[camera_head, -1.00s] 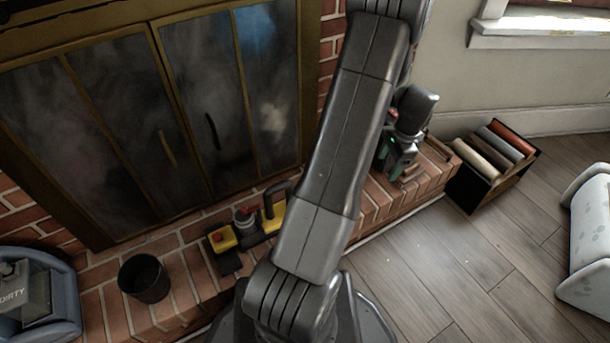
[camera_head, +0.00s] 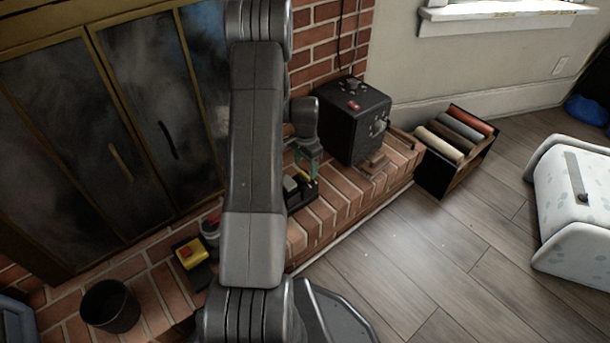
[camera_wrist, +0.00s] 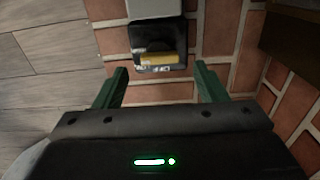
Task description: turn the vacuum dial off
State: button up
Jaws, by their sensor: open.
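A dark box with knobs on its top and side and a red spot on top (camera_head: 353,118) stands on the brick hearth. No label is readable, so I cannot tell whether it carries the vacuum dial. My gripper (camera_head: 307,163) hangs left of this box, above the hearth, fingers down, open and empty. Below it sits a small black device with a grey block and a yellow part (camera_head: 298,188). In the wrist view this device (camera_wrist: 158,45) lies just beyond my two green fingertips (camera_wrist: 161,78), apart from them.
A yellow box with a red button (camera_head: 188,252) and a black bucket (camera_head: 110,306) stand on the hearth at left. A crate of rolls (camera_head: 477,165) and a pale spotted rounded object (camera_head: 575,200) are at right. The wood floor between is clear. My arm hides part of the hearth.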

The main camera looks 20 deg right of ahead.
aim_at(305, 174)
jog(key=shift+f+b, duration=0.4)
jog(key=shift+f, duration=1.25)
jog(key=c, duration=1)
